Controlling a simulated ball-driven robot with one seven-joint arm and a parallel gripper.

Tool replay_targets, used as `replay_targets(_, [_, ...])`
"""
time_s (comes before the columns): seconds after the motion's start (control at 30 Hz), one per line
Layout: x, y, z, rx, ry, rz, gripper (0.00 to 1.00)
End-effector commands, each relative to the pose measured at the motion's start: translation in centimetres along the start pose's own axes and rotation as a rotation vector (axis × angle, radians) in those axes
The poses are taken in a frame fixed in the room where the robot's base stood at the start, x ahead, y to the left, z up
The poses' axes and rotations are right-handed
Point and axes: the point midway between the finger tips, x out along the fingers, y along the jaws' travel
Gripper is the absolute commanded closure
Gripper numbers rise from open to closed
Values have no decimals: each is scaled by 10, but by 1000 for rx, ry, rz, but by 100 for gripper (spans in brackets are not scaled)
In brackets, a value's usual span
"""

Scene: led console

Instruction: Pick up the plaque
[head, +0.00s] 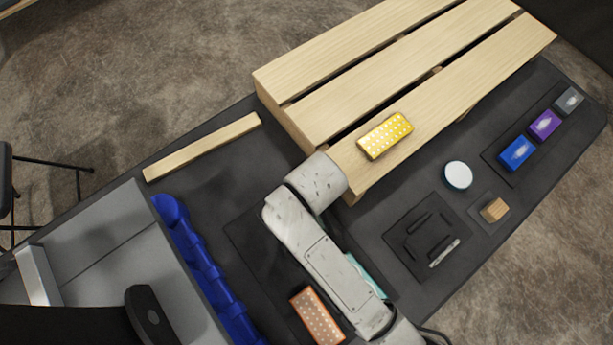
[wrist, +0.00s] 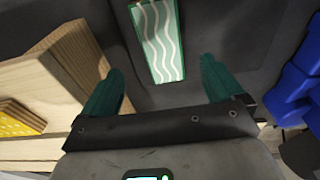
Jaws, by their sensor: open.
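A pale teal piece beside my arm in the head view (head: 367,274) appears to be the same plaque, mostly hidden by the arm. My gripper (wrist: 159,84) is open and empty, its two dark green fingers wide apart. In the wrist view the plaque's near end lies between the fingertips' lines, with visible space on both sides. The gripper itself is hidden behind my arm in the head view.
A slatted wooden pallet (head: 375,75) carries a yellow dotted block (head: 385,135). An orange dotted block (head: 318,317) lies left of my arm. A blue ribbed piece (head: 205,265) stands beside the grey bin (head: 110,245). A white disc (head: 458,175) and small coloured blocks lie right.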

Motion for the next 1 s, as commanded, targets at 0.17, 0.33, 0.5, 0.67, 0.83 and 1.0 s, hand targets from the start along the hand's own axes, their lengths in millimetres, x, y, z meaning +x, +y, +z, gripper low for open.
replay_targets(0.17, [18, 0, 0, 1, 0, 0, 6])
replay_targets(0.33, [29, -1, 0, 0, -1, 0, 6])
replay_targets(0.5, [52, -3, -2, 0, -1, 0, 6])
replay_targets(0.67, [69, -3, -2, 1, 1, 0, 6])
replay_targets(0.83, [72, -3, -2, 2, 2, 0, 6])
replay_targets(1.0, [72, -3, -2, 2, 2, 0, 12])
